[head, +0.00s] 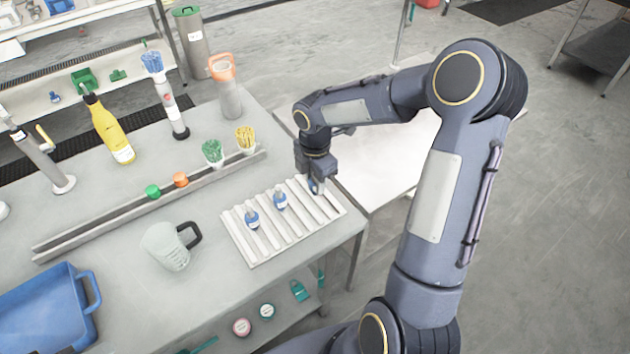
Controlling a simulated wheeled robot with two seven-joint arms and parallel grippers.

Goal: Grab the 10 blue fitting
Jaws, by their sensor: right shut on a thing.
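A pale slotted rack (262,252) lies on the grey table near its right corner. Two blue fittings stand in it, one on the left (252,219) and one in the middle (280,201). My right gripper (317,188) points down over the right part of the rack. It is shut on a third blue fitting (315,187), which is mostly hidden by the fingers. I cannot tell whether that fitting still touches the rack. My left gripper is not in view.
A clear jug (167,246) with a dark handle stands left of the rack, and a blue tub (45,310) is at the lower left. A grey rail (110,228) with green and orange caps runs behind. A yellow bottle (108,130) and an orange-handled flask (229,95) stand farther back.

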